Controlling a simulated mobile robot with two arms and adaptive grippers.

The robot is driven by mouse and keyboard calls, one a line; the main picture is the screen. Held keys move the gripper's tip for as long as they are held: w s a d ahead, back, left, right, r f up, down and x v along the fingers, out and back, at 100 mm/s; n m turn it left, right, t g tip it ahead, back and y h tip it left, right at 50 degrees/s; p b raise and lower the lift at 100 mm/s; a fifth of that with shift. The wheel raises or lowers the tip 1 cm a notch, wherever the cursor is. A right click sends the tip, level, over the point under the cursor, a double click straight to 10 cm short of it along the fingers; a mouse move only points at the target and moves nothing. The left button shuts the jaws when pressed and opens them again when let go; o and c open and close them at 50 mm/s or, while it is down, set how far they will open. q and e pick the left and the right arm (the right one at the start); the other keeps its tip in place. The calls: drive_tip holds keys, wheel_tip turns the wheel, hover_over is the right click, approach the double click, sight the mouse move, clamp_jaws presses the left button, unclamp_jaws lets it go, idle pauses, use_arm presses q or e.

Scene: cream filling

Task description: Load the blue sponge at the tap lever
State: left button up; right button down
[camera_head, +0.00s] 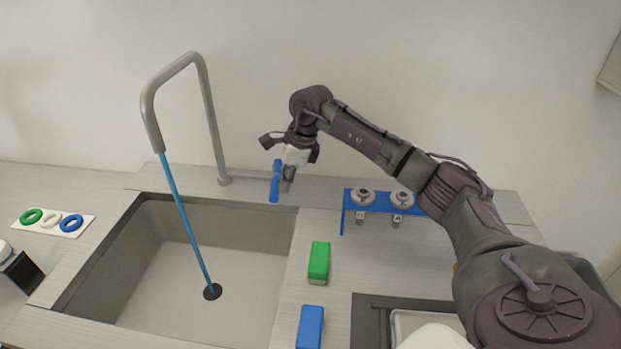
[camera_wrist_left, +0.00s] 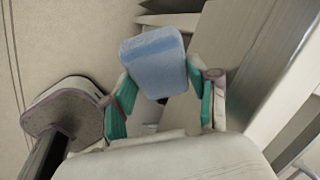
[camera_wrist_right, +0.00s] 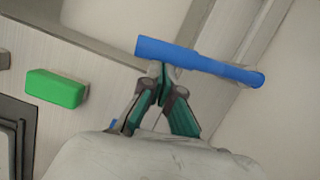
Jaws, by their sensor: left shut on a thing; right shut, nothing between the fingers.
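The tap lever is a blue bar (camera_head: 275,182) behind the sink's right side. It also crosses the right wrist view (camera_wrist_right: 200,60). My right gripper (camera_head: 288,180) is shut and empty, its fingertips (camera_wrist_right: 161,78) right at the lever; I cannot tell whether they touch. My left gripper (camera_wrist_left: 160,95) is shut on a light blue sponge (camera_wrist_left: 153,62), held between its green finger pads. The left gripper is not visible in the head view. A blue block (camera_head: 310,328) shows at that view's bottom edge; I cannot tell whether it is the same sponge.
A green sponge (camera_head: 319,262) lies on the counter right of the sink (camera_head: 215,225). A blue stream runs from the grey spout (camera_head: 150,120) to the drain (camera_head: 212,291). A blue rack (camera_head: 346,208) holds two nozzles under my right arm. A white card (camera_head: 45,231) with coloured rings lies left.

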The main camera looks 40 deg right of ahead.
use_arm(q)
drive_tip(key=shift+f, duration=0.1)
use_arm(e)
drive_tip(key=shift+w+a, duration=0.3)
drive_tip(key=shift+a, duration=0.2)
drive_tip(key=shift+w+a, duration=0.25)
drive_tip(key=shift+a, duration=0.25)
use_arm(q)
drive_tip(key=shift+d, duration=0.1)
